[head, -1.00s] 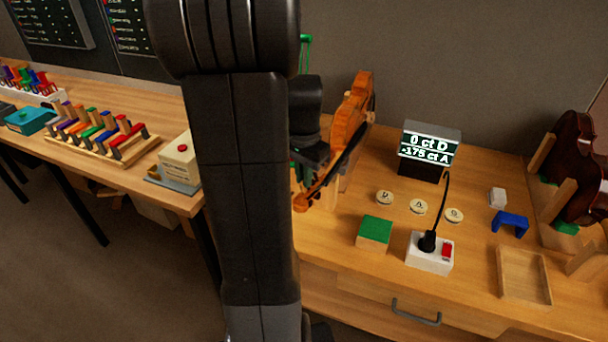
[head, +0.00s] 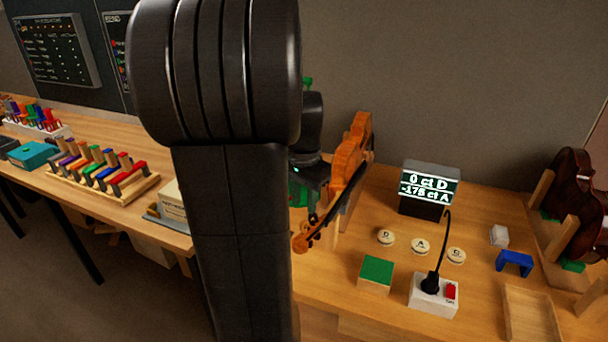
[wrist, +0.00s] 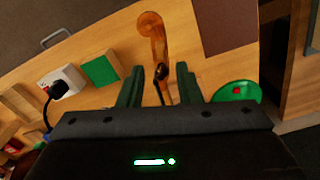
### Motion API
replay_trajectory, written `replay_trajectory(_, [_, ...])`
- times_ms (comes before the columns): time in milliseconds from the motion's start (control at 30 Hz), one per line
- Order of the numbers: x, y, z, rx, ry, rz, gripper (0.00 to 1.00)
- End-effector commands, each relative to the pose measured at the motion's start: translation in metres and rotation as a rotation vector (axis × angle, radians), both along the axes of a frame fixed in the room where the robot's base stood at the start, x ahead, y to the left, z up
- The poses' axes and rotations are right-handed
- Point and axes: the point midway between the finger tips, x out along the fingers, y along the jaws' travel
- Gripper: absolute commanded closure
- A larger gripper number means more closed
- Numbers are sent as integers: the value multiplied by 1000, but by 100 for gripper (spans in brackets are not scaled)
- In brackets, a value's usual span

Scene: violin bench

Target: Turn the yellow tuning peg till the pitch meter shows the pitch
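The orange-brown violin (head: 349,165) stands on the bench with its scroll end low at the front, beside my arm. In the wrist view its scroll (wrist: 152,28) lies beyond my gripper (wrist: 160,74). The two green fingers are apart, and a dark peg-like part (wrist: 161,73) shows between them with gaps on both sides. I cannot make out a yellow peg; my arm and gripper hide part of the pegbox. The pitch meter (head: 430,189) is lit and reads "0 ct D" and what looks like "-178 ct A".
Buttons D (head: 386,237), A (head: 420,246) and G (head: 456,255) lie before the meter. A green block (head: 376,273), a white switch box (head: 433,295) with a cable, a blue bracket (head: 514,263) and a wooden tray (head: 531,316) stand nearby. A dark violin (head: 570,195) rests at right.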

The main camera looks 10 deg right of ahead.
Motion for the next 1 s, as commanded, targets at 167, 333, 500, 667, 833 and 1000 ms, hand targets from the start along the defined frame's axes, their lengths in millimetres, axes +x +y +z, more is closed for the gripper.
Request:
replay_trajectory(167, [1, 0, 42, -1, -5, 0, 69])
replay_trajectory(333, [1, 0, 71, 0, -3, 0, 69])
replay_trajectory(500, [0, 0, 84, 0, 0, 0, 69])
replay_trajectory(667, [0, 0, 86, 0, 0, 0, 69])
replay_trajectory(833, [0, 0, 86, 0, 0, 0, 69])
replay_trajectory(1000, [0, 0, 85, 0, 0, 0, 69])
